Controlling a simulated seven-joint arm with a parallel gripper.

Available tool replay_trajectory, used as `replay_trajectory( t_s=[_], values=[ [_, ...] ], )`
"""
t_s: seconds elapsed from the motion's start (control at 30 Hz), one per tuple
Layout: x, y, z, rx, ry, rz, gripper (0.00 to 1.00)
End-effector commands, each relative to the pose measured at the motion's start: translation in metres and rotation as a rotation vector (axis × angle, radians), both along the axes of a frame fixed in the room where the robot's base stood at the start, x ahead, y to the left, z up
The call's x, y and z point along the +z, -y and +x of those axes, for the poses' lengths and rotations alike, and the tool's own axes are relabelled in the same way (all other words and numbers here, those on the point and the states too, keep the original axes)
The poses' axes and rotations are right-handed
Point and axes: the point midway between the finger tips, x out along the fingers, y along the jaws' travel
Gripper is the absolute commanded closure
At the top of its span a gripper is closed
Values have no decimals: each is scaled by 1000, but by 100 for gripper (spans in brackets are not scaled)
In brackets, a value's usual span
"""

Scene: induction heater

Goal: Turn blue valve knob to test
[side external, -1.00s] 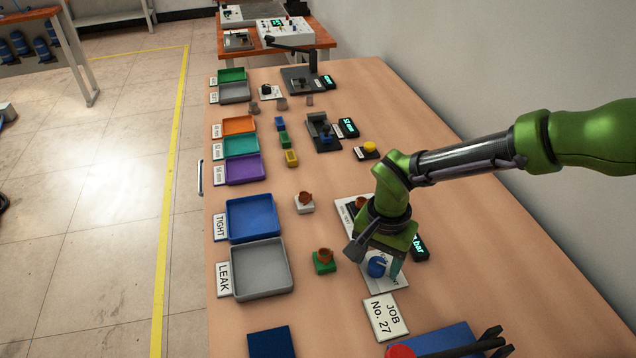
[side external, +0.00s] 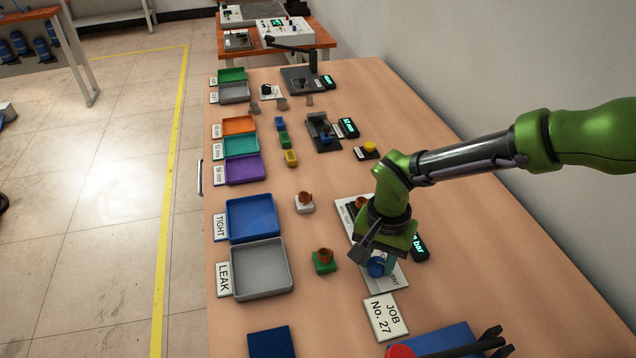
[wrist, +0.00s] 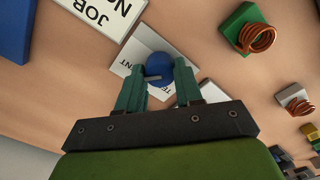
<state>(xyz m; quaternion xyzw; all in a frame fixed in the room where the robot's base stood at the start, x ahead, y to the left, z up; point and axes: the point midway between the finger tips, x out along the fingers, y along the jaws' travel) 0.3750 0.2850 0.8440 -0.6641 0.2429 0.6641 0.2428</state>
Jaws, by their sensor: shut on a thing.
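The blue valve knob (side external: 376,267) sits on a white labelled plate (side external: 396,278) near the front of the table. In the wrist view the round blue knob (wrist: 158,67) shows between the two teal fingers, with a grey pointer bar on its near side. My gripper (wrist: 157,80) points down over it and is shut on the knob, one finger on each side. In the side view my gripper (side external: 383,262) partly covers the knob and plate. The plate's lettering is partly hidden, so I cannot read which mark the pointer faces.
A card reading JOB No. 27 (side external: 385,317) lies just in front. A green block with a copper coil (side external: 324,262) stands left of my gripper, beside the grey LEAK tray (side external: 288,270). A dark display reading bar (side external: 419,247) is close on the right. Bare table lies further right.

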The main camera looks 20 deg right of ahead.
Motion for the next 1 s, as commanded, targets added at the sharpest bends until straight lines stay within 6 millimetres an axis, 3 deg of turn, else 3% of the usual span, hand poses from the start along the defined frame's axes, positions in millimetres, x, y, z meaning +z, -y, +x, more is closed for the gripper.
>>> replay_trajectory(
  t_s=[1.0],
  values=[
    [1,0,0,916,0,2,95]
  ],
)
